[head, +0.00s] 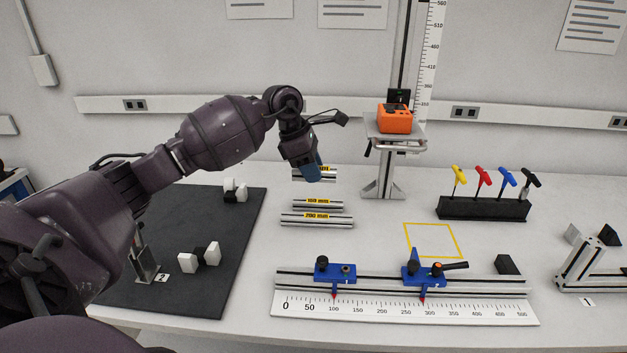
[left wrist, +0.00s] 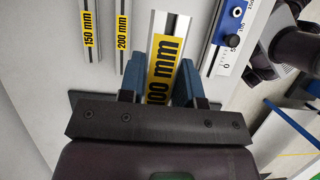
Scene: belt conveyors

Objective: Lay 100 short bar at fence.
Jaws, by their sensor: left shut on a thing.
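My left gripper (head: 313,172) is over the back middle of the bench, pointing down. In the left wrist view its blue fingers (left wrist: 160,82) are shut on a short silver bar (left wrist: 172,24) with a yellow label ending in "00 mm". The first digit is partly covered. In the head view this bar (head: 328,174) is partly hidden by the gripper. I cannot tell whether it touches the bench. The fence is a silver rail (head: 380,286) at the front, with a left blue stop (head: 335,273) near 100, a right blue stop (head: 423,277) near 290, and a ruler (head: 390,309).
A 150 mm bar (head: 318,204) and a 200 mm bar (head: 317,219) lie between gripper and fence. A yellow outlined square (head: 433,224) is empty. A tool rack (head: 484,208), a height stand (head: 385,186) and a dark mat (head: 190,280) stand around.

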